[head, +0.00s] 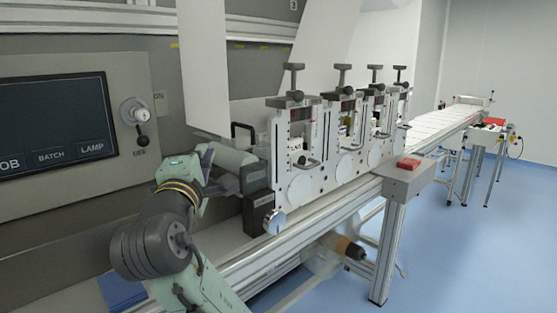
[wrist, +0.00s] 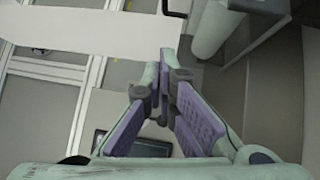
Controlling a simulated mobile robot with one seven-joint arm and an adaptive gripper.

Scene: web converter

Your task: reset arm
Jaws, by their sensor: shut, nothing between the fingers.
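My gripper (wrist: 167,75) shows in the wrist view with its purple-padded fingers shut at the tips and nothing between them. The fingertips point at open space, with white web and machine frame behind them. In the head view my arm (head: 150,238) rises at lower left, in front of the grey machine wall, and bends toward the roller (head: 233,163). I cannot make out the fingers clearly in the head view. My arm's end is close to the roller and the first print unit, and I cannot tell the exact gap.
A control panel with a dark screen (head: 52,124) and a rotary switch (head: 137,111) is at left. A row of several converter units (head: 300,165) stands on a metal rail at centre. White web (head: 203,65) hangs above.

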